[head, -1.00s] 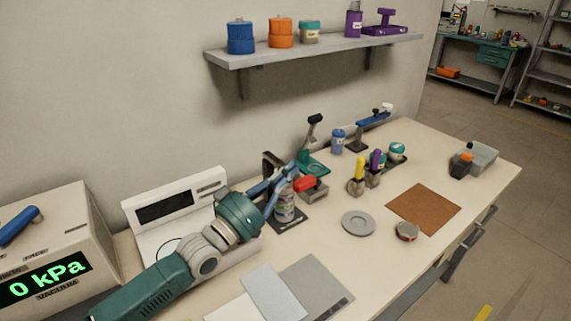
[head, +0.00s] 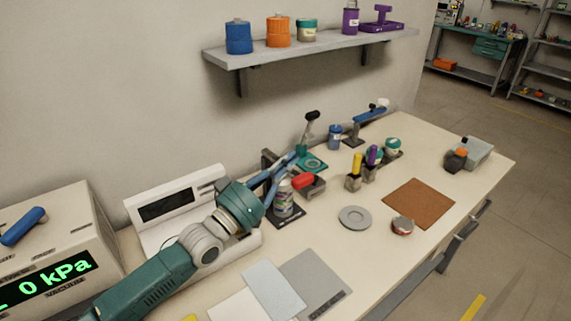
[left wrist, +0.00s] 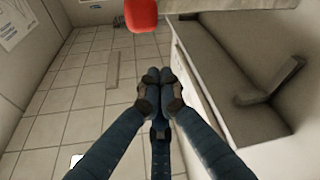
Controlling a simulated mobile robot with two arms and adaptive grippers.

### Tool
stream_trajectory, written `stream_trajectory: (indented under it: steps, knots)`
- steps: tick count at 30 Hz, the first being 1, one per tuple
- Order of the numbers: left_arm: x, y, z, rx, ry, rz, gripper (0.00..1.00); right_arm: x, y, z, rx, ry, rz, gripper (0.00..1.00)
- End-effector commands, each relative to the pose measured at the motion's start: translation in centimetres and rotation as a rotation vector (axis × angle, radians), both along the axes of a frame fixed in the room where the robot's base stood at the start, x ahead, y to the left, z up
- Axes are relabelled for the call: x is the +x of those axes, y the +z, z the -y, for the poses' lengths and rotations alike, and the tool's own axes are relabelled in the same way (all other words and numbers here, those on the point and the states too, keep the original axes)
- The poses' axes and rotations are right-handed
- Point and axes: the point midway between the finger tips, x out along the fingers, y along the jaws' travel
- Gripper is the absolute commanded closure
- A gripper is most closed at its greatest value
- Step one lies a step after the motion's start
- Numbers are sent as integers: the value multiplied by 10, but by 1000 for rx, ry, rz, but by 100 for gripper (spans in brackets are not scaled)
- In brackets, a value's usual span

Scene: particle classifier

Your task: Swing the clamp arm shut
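A dark base plate (head: 291,217) on the bench carries a labelled can (head: 283,200) and a dark upright (head: 268,159) behind it. I take this for the clamp fixture, but its arm is hard to make out behind my gripper. A red rounded part (head: 302,180) shows just right of the can; a red end (left wrist: 141,14) also shows at the top of the left wrist view. My left gripper (head: 294,157) reaches over the can beside the upright. In the left wrist view its blue fingers (left wrist: 159,76) meet at the tips, with nothing visible between them. My right gripper is not in view.
A teal stand with a black-knobbed lever (head: 312,116) is behind my gripper. Yellow and purple-topped holders (head: 355,174), a grey disc (head: 355,217), a small tin (head: 402,226) and a brown mat (head: 419,203) lie to the right. A white display unit (head: 172,206) stands left.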

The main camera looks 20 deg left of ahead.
Motion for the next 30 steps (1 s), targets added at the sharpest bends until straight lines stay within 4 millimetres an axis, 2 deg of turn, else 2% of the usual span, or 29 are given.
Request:
stream_trajectory:
  steps: [1,2,3,9,15,21,30]
  knots:
    - [3,19,1,0,0,1,100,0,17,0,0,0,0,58]
    - [2,18,0,0,1,-2,100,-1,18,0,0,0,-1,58]
    - [-7,1,-5,3,1,-8,100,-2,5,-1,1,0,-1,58]
    - [-42,-13,-25,5,-1,-7,100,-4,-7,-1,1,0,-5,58]
    - [-68,-22,-40,2,1,-5,100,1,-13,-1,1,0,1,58]
    - [-78,-23,-46,2,0,-2,100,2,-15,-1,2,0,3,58]
    - [-79,-23,-47,0,0,0,100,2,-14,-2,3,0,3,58]
